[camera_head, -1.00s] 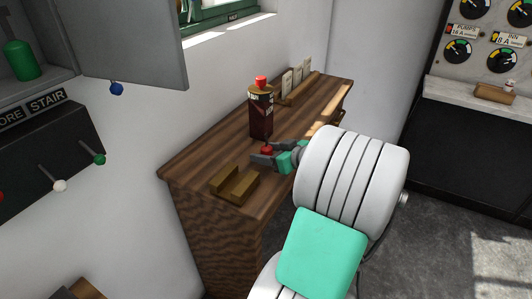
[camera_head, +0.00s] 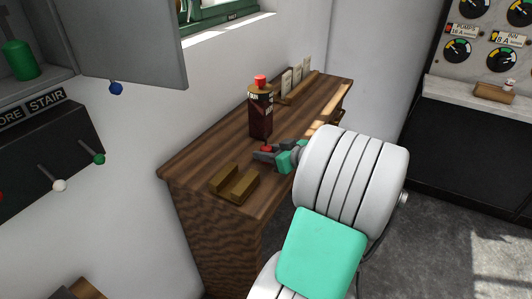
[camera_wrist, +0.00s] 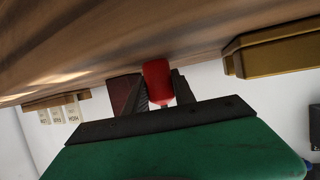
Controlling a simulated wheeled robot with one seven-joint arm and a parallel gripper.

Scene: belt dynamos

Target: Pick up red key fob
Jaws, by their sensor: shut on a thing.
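The red key fob (camera_wrist: 158,82) is between the two fingers of my gripper (camera_wrist: 160,90) in the wrist view, and the fingers are shut on it. In the head view the red key fob (camera_head: 266,149) shows as a small red spot at my gripper (camera_head: 264,153), just above or at the wooden desk top (camera_head: 210,150). I cannot tell whether it still touches the desk. Part of the fob is hidden by the fingers.
A dark bottle with a red cap (camera_head: 261,110) stands close behind my gripper. A brass-coloured grooved block (camera_head: 234,183) lies near the desk's front edge. A rack with white cards (camera_head: 297,82) stands at the back.

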